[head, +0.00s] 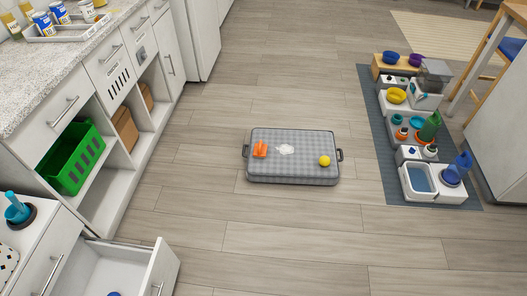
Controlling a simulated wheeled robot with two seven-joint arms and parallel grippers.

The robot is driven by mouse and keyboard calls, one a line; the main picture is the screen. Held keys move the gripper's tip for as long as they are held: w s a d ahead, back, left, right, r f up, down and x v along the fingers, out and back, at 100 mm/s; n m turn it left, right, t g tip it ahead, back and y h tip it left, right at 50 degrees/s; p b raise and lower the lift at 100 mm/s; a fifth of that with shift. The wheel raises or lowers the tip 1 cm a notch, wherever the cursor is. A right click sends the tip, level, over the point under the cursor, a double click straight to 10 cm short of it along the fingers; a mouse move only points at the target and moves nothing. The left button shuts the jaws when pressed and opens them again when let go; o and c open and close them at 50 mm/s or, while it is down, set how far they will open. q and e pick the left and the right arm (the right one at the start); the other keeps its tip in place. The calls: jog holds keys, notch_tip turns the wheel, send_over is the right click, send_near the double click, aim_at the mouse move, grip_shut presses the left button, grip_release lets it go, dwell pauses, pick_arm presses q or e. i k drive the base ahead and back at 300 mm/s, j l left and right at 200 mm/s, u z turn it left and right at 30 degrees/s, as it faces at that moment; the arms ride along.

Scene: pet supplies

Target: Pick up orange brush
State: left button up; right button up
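An orange brush (261,149) lies on the left part of a grey quilted pet bed (290,170) on the floor, in the middle of the head view. A white patch (285,149) lies just right of the brush, and a yellow ball (324,160) sits at the right of the bed. The bed has dark handles at its left and right ends. Neither of my grippers shows in the head view.
White cabinets (127,60) with a counter stand at the left; a green crate (72,158) sits on a shelf. An open drawer (125,265) juts out at lower left. A grey mat (385,150) with bowls and bottles lies at right. Wood floor around the bed is clear.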

aim_at(259, 150)
jog(key=i+u, duration=0.1)
jog(key=u, duration=0.35)
jog(key=i+l+u, duration=0.4)
jog(key=l+u, duration=0.15)
jog(key=i+l, duration=0.2)
jog(key=l, duration=0.15)
jog(key=i+l+u, duration=0.1)
jog(key=l, duration=0.25)
jog(key=i+l, duration=0.3)
jog(key=i+l+u, duration=0.1)
jog(key=l, duration=0.35)
jog(key=i+l, duration=0.25)
jog(key=l, duration=0.15)
jog(key=i+l, duration=0.15)
jog(key=l, duration=0.25)
jog(key=j+u, duration=0.05)
